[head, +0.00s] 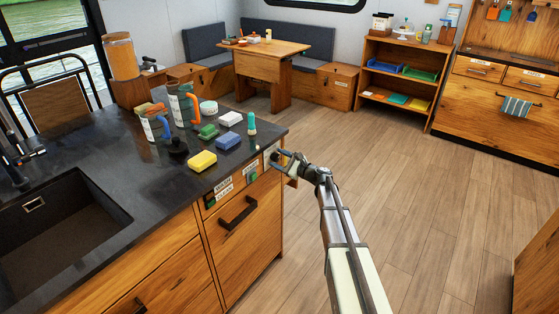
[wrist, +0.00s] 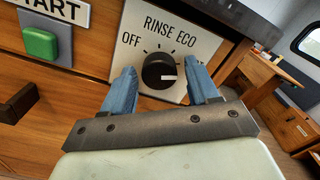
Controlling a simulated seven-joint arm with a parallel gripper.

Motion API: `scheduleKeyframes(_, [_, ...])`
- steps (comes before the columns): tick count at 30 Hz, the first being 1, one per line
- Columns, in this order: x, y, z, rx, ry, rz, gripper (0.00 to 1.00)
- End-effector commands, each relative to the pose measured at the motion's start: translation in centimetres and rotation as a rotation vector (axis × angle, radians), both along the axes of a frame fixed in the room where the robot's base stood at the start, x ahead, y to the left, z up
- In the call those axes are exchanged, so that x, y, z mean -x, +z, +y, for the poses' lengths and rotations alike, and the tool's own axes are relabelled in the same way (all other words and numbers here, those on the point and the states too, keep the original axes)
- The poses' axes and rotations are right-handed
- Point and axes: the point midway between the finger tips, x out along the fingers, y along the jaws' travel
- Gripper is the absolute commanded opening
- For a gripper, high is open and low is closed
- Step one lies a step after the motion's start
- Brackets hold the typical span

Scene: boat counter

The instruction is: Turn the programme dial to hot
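The programme dial (wrist: 157,66) is a round black knob on a white plate (wrist: 185,40) marked OFF, RINSE and ECO. Its white mark points to the right in the wrist view, past ECO; any label there is hidden behind my finger. My gripper (wrist: 161,84) is open, with one blue finger on each side of the dial. Both fingers look apart from the knob; depth is hard to judge. In the head view my gripper (head: 285,160) is at the plate (head: 268,157) on the counter's front corner, and the dial is not clearly visible.
A green START button (wrist: 40,43) is left of the dial plate. A black drawer handle (head: 238,212) sits below the buttons. Sponges (head: 202,161), jugs and a teal-topped bottle (head: 251,124) stand on the dark counter (head: 110,165) above. The floor to the right is clear.

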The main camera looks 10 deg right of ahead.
Motion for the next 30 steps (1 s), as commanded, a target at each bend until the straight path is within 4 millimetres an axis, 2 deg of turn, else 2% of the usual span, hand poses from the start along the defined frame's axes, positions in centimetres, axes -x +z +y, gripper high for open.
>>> scheduleKeyframes(9, [0.1,0.0,-0.1,0.001,-0.001,0.000,0.65])
scheduleKeyframes(14, [1.0,0.0,-0.9,0.001,-0.001,0.000,0.65])
scheduleKeyframes(30, [7.9,0.0,-7.8,0.002,-0.002,0.000,0.65])
